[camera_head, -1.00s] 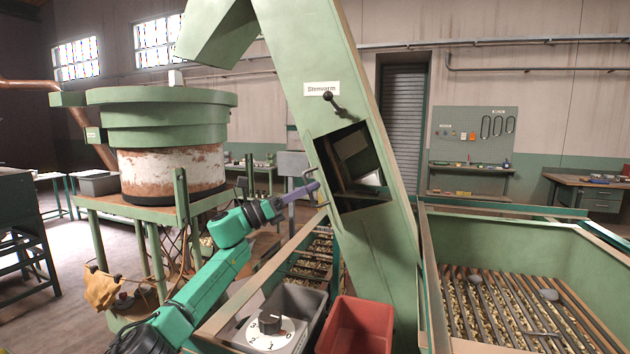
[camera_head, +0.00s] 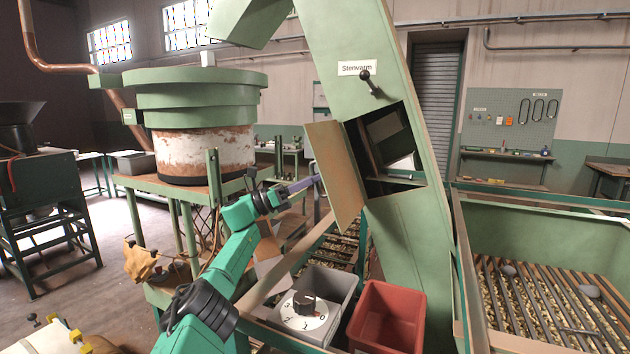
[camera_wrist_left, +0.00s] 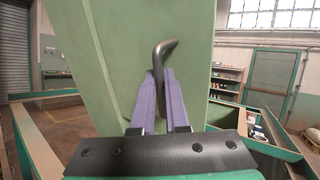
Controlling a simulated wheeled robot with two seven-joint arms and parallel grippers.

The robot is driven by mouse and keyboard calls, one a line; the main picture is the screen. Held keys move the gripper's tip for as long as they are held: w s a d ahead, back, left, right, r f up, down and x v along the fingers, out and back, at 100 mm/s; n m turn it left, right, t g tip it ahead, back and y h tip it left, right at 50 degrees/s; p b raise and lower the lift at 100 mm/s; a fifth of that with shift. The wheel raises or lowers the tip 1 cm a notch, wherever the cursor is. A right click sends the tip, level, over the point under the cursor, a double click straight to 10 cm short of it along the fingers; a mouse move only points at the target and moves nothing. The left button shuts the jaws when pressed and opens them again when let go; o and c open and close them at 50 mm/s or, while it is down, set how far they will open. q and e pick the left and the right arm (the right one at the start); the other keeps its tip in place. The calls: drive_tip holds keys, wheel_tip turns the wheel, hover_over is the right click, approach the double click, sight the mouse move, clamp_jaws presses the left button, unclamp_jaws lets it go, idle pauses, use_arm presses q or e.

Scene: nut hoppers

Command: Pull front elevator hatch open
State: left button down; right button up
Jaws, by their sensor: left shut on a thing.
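The front elevator hatch (camera_head: 334,177) stands swung out to the left of its opening (camera_head: 388,150) in the sloping green elevator (camera_head: 340,35). Its brownish inner face shows in the head view. The opening is dark inside. My left gripper (camera_head: 312,181) is at the hatch's left side, its tips partly hidden by the hatch edge. In the left wrist view my purple fingers (camera_wrist_left: 160,90) are shut on the bent metal handle (camera_wrist_left: 158,58), in front of a green panel (camera_wrist_left: 125,50). My right gripper is not in view.
A black-knobbed lever (camera_head: 368,82) sits above the opening. A grey bin (camera_head: 338,285) with a white dial (camera_head: 304,311) and a red bin (camera_head: 388,318) stand below. A round green hopper (camera_head: 190,100) is at left; a green trough (camera_head: 540,235) with bars is at right.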

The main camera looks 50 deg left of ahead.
use_arm(q)
drive_tip(key=shift+r, duration=0.15)
drive_tip(key=c, duration=0.9)
unclamp_jaws()
drive_tip(key=shift+w, duration=0.1)
drive_tip(key=shift+f, duration=0.3)
drive_tip(key=s+a, duration=0.2)
drive_tip(key=s, duration=0.1)
drive_tip(key=s+a+b, duration=0.1)
drive_tip(key=s+a, duration=0.1)
drive_tip(key=s, duration=0.2)
drive_tip(key=s+a, duration=0.2)
drive_tip(key=s, duration=0.2)
drive_tip(key=shift+s+a+b, duration=0.15)
drive_tip(key=shift+a+b, duration=0.15)
drive_tip(key=shift+b, duration=0.1)
